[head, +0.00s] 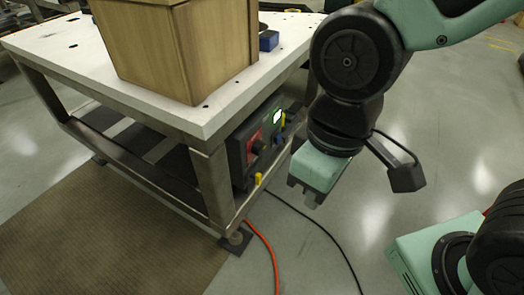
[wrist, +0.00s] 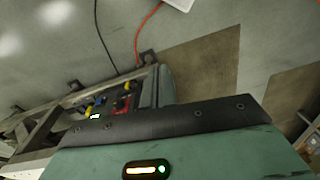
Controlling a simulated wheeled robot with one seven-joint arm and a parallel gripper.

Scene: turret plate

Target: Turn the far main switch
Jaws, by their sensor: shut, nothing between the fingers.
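A dark control box (head: 240,152) hangs under the worktable's right side. On it are a red plate with a black rotary switch (head: 257,143), a lit display (head: 277,116) and small blue and yellow parts. I cannot tell the switch's angle, or whether it is the far one. My gripper (head: 302,192) is shut and empty, pointing down in the air right of the box, apart from it. The wrist view shows the red plate (wrist: 122,104) and display (wrist: 95,116) small, beyond my gripper's green housing; the fingertips are hidden there.
The white-topped worktable (head: 60,45) has metal legs and a lower rail beside the box. A wooden crate (head: 165,50) and a blue block (head: 269,41) stand on it. An orange cable (head: 262,245) and a black cable (head: 325,232) run over the floor. Floor right of the table is open.

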